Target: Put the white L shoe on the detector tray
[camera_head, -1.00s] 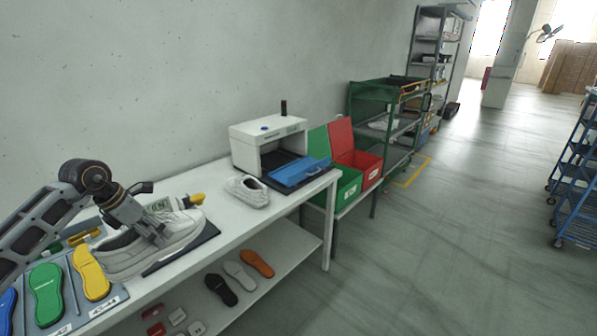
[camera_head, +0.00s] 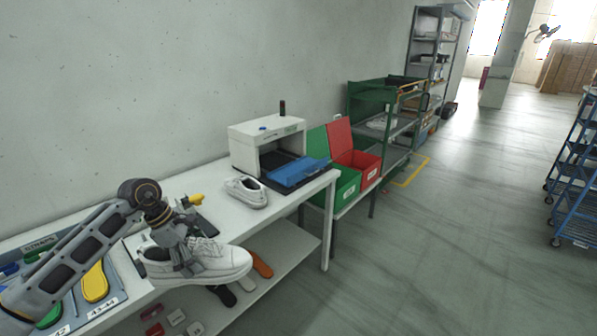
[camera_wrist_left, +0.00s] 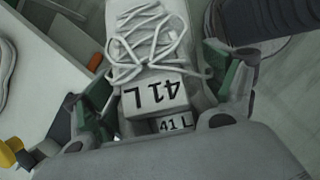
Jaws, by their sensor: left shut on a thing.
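My left gripper (camera_head: 186,264) is shut on a white lace-up shoe (camera_head: 230,264), holding it in the air by the front edge of the table. In the left wrist view, the shoe's tongue (camera_wrist_left: 155,98) reads "41 L", between the two fingers. The blue tray (camera_head: 297,171) sits at the opening of the white detector box (camera_head: 262,136), farther along the table. A second white shoe (camera_head: 246,192) stands on the table in front of the detector; its marking cannot be read. My right gripper is out of view.
Green and red bins (camera_head: 369,170) stand beyond the table's end. Coloured insoles (camera_head: 95,283) lie on a board at the left. A yellow-tipped tool (camera_head: 192,200) lies near the wall. More insoles (camera_head: 262,265) lie on the lower shelf.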

